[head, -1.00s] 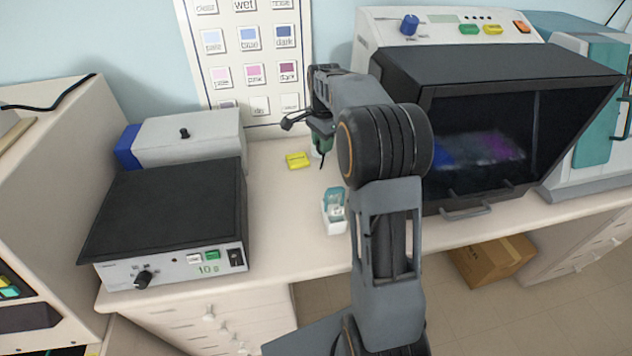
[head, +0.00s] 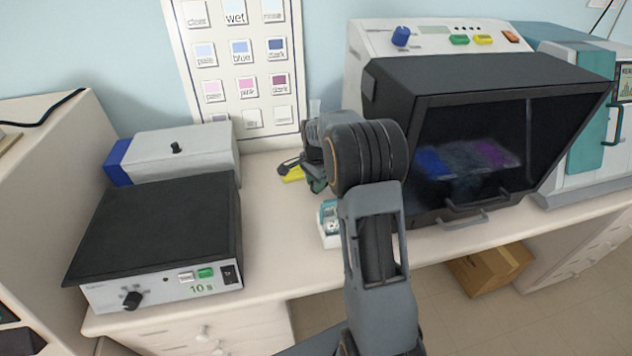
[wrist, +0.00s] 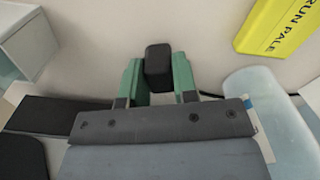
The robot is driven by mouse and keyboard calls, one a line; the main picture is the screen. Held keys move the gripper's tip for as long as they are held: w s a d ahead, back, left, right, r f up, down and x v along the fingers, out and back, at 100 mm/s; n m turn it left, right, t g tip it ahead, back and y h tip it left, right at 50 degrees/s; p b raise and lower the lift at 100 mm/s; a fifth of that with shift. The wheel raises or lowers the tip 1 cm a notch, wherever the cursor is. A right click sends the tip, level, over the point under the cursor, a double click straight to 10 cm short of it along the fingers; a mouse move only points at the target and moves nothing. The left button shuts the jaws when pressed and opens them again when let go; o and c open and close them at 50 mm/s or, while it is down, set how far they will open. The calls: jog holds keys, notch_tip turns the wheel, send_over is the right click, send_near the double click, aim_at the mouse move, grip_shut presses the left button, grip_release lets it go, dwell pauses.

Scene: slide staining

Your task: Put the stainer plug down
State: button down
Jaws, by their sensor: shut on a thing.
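The stainer plug is a black block (wrist: 158,64) in the wrist view, with a dark cord showing to the right of my fingers. My gripper (wrist: 158,76) has green fingers, one on each side of the plug, and is shut on it. Pale counter surface shows beyond the plug; I cannot tell whether the plug touches it. In the head view my gripper (head: 316,184) is low over the counter, mostly hidden behind my arm, and the plug itself cannot be made out.
A small white box with teal (head: 329,228) stands in front. A black-topped device (head: 155,230) is left; a dark-windowed machine (head: 480,85) is right. A pale cylinder (wrist: 268,115) is close right.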

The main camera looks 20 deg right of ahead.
jog(key=shift+f, duration=0.15)
jog(key=shift+f+b, duration=0.4)
jog(key=shift+f, duration=0.1)
jog(key=c, duration=0.9)
grip_release()
jog(key=shift+r, duration=0.15)
